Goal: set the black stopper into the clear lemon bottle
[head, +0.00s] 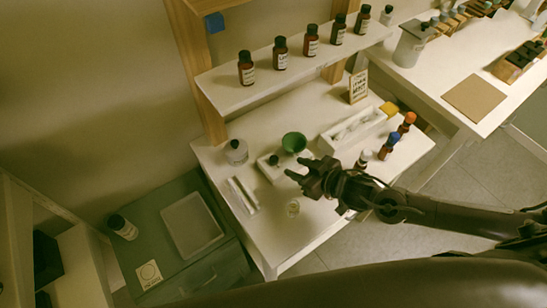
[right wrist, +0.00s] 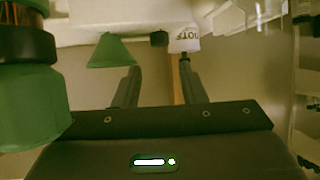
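A clear bottle (head: 236,154) with a pale label and dark neck stands at the back left of the white table; its label is too small to read in the head view. It appears upside down in the right wrist view (right wrist: 186,40). The black stopper (head: 273,160) sits on a small white block to the right of the bottle, and shows in the right wrist view (right wrist: 158,38) between the fingers. My right gripper (head: 296,169) is open and empty, in front of the stopper and apart from it. My left gripper is not in view.
A green funnel (head: 293,142) stands just behind my right gripper. Capped amber bottles (head: 386,146) and a white tray (head: 352,128) are to the right. A small glass (head: 293,208) stands in front, thin white items (head: 243,195) at left. A shelf (head: 240,92) with bottles overhangs the back.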

